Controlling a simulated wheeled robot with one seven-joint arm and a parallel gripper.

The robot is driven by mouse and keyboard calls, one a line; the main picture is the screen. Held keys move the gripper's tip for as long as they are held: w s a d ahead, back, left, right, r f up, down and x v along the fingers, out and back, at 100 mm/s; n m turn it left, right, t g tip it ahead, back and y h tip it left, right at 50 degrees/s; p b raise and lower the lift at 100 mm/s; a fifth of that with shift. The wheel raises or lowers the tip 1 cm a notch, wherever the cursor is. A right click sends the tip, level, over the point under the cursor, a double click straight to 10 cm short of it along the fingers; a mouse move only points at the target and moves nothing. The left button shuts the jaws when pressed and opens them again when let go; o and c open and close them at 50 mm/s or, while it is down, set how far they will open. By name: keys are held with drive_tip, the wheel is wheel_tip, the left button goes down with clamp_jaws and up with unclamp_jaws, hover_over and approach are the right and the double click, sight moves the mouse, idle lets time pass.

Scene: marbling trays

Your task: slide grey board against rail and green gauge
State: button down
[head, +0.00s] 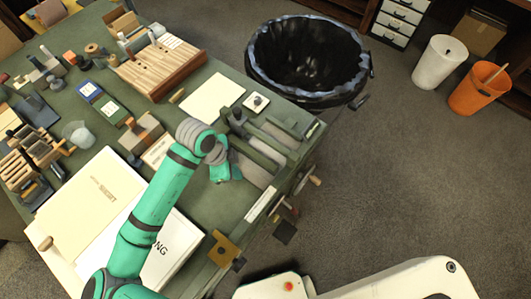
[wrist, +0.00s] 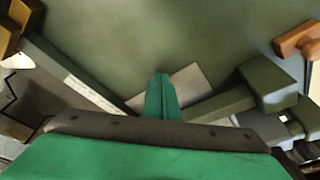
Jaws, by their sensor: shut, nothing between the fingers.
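The grey board (wrist: 188,84) is a flat pale piece in the wrist view, partly hidden behind my gripper (wrist: 162,80). It seems to show in the head view (head: 256,172) just right of my gripper (head: 222,172). My gripper is shut and empty, its tip overlapping the board; whether they touch I cannot tell. The rail (wrist: 78,82), a dark bar with a white label, runs diagonally at the left. A green bar with a raised block (wrist: 268,84), likely the green gauge, lies to the right of the board. My gripper hides where board, rail and gauge come nearest.
A brass plate (head: 223,248) sits at the table's near edge. A white sheet (head: 213,98) and a slatted wooden rack (head: 160,66) lie farther back. A black-lined bin (head: 308,60) stands beyond the table edge. Bare green tabletop lies beyond the board in the wrist view.

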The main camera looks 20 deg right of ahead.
drive_tip(key=shift+s+v, duration=0.1)
drive_tip(key=shift+v, duration=1.15)
drive_tip(key=shift+s+v, duration=0.15)
drive_tip(key=shift+v, duration=1.15)
drive_tip(key=shift+d, duration=0.15)
